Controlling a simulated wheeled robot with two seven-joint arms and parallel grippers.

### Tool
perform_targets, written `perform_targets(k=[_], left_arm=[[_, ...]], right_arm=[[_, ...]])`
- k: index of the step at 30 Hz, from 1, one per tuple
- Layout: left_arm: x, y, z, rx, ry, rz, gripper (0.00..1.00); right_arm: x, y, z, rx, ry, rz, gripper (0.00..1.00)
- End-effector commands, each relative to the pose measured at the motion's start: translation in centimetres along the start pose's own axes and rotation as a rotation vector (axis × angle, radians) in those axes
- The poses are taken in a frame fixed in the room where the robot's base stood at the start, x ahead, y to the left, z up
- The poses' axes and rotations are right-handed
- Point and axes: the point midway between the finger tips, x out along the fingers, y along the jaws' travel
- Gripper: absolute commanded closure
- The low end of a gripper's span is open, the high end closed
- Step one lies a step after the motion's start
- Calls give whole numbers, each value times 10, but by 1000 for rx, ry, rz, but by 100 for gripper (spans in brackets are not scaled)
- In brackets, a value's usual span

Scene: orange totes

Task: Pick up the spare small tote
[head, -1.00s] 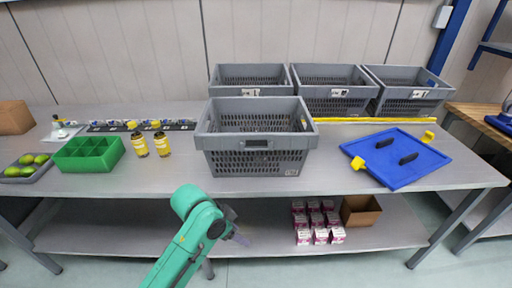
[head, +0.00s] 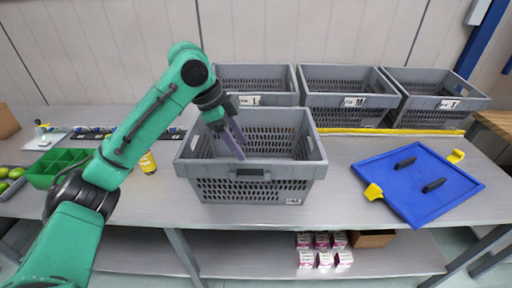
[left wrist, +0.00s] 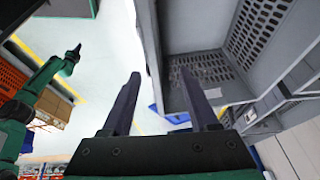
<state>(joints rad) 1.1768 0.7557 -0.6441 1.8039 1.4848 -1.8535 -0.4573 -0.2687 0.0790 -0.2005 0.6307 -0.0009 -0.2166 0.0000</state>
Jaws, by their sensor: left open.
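A grey tote with an S label (head: 447,115) stands at the back right of the table, beside the grey tote labelled M (head: 352,113) and the grey tote labelled L (head: 262,72). A fourth grey tote (head: 250,188) stands in front of them and looks empty. My left gripper (head: 237,142) is open over the front tote, pointing down, with nothing between its fingers. In the left wrist view its two fingers (left wrist: 160,75) are apart beside a grey tote wall (left wrist: 208,72). A green arm with a dark gripper (left wrist: 74,53) shows small at the left there; its jaws are unclear.
A blue lid (head: 425,200) with black handles and yellow clips lies to the right. A green divided box (head: 50,168) and a yellow bottle (head: 148,163) are at the left, partly behind my arm. Small boxes (head: 323,258) sit on the lower shelf.

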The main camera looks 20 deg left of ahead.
Motion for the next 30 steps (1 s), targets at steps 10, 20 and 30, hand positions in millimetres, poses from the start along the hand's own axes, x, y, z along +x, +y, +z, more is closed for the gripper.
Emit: perform_targets(k=[10, 20, 30], left_arm=[[68, 0, -1, 0, 0, 1, 39], [118, -1, -1, 1, 0, -2, 39], [118, -1, -1, 1, 0, -3, 100]], right_arm=[[-20, -6, 50, 2, -83, -9, 100], [-33, 0, 10, 1, -21, -1, 100], [-33, -3, 29, 1, -52, -6, 100]])
